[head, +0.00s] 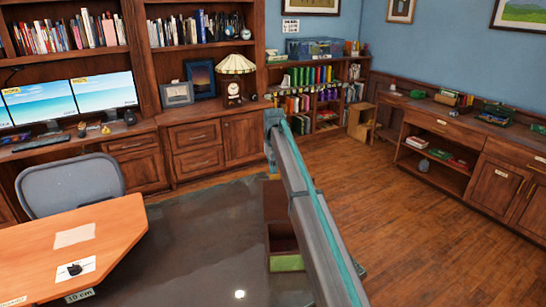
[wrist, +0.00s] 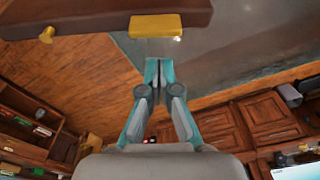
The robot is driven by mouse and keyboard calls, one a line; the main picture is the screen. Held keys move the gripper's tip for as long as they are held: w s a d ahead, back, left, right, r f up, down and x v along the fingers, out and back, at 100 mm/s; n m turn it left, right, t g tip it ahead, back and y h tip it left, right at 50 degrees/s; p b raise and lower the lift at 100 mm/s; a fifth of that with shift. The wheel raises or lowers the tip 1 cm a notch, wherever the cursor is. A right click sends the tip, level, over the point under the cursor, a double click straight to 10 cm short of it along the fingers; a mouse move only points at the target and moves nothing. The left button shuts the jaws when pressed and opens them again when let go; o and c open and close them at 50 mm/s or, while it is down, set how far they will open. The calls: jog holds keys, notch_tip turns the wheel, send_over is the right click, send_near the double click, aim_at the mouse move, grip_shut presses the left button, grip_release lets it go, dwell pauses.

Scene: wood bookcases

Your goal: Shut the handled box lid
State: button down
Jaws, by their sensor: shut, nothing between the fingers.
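A brown box (head: 283,240) stands on the dark floor area in the head view, with a green strip at its near lower edge. My arm covers much of it, so how far its lid stands open is unclear. In the wrist view a dark brown panel edge (wrist: 90,20), likely part of the box, crosses the top, with a yellow brass-like piece (wrist: 156,26) and a small yellow knob (wrist: 46,35). My gripper (wrist: 158,64) is shut and empty, its tips just below the yellow piece in the picture. Contact cannot be told. My arm hides the fingertips in the head view.
An orange-topped desk (head: 110,235) and a grey chair (head: 70,183) stand at the left. Wood bookcases and cabinets (head: 200,148) line the back. A low wooden sideboard (head: 470,150) runs along the right wall. The wooden floor (head: 420,235) right of my arm is clear.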

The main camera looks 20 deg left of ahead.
jog(key=shift+s+d+r+p, duration=0.25)
jog(key=shift+s+d, duration=0.1)
jog(key=shift+s, duration=0.3)
jog(key=shift+s+d+r+p, duration=0.1)
jog(key=shift+s+d+r, duration=0.2)
jog(key=shift+s, duration=0.3)
jog(key=shift+s, duration=0.1)
